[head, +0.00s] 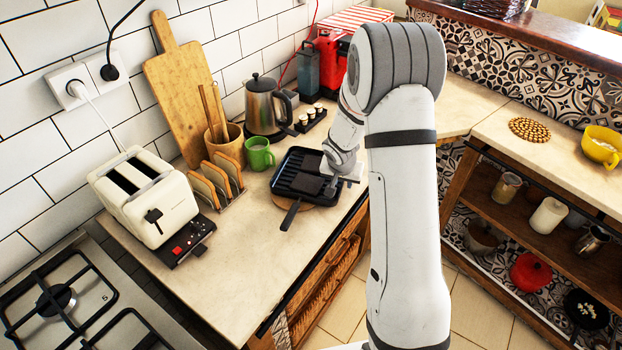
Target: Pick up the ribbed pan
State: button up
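The ribbed pan (296,168) is black and square, with raised ridges. It lies on a round wooden board (318,201) on the counter near its front edge. Its dark handle (291,214) points toward the front left. My gripper (330,183) is at the right side of the pan, low over it. The gripper's fingers are small and dark against the pan, so I cannot tell whether they are open or touch it. My white arm hides the counter just right of the pan.
A green mug (259,154), a toast rack (217,184) and a toaster (145,196) stand left of the pan. A kettle (266,108) and a tray of small cups (310,119) are behind it. The counter (255,240) in front is clear.

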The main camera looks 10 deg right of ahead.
jog(key=shift+w+f, duration=0.1)
jog(key=shift+f, duration=0.25)
jog(key=shift+c, duration=0.2)
grip_shut()
jog(key=shift+r, duration=0.15)
dwell(0.9)
